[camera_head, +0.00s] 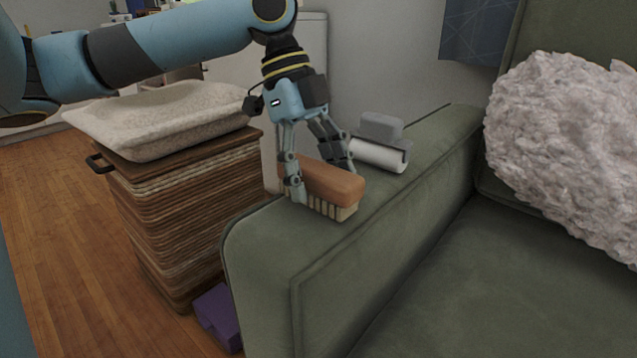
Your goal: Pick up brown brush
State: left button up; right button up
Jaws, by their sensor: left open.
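The brown brush (335,184) lies on the top of the green sofa's armrest (262,232), with its pale bristles facing down. My left gripper (322,186) reaches down over the brush's left part. One finger is in front of the brush's near side and the other is at its far side. The fingers are apart and the jaws are open. The gripper hides part of the brush's left end. I cannot tell whether the fingers touch it. My right gripper is not in view.
A white roller with a grey part (380,153) lies behind the brush on the armrest. A fluffy white cushion (560,150) is on the sofa at right. A woven hamper (195,215) with a folded cream blanket (160,118) stands at left. A purple block (217,315) is on the floor.

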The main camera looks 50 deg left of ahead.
pick_arm(q)
jog(key=shift+c, duration=0.4)
jog(key=c, duration=1.2)
jog(key=shift+c, duration=0.2)
jog(key=shift+r, duration=0.1)
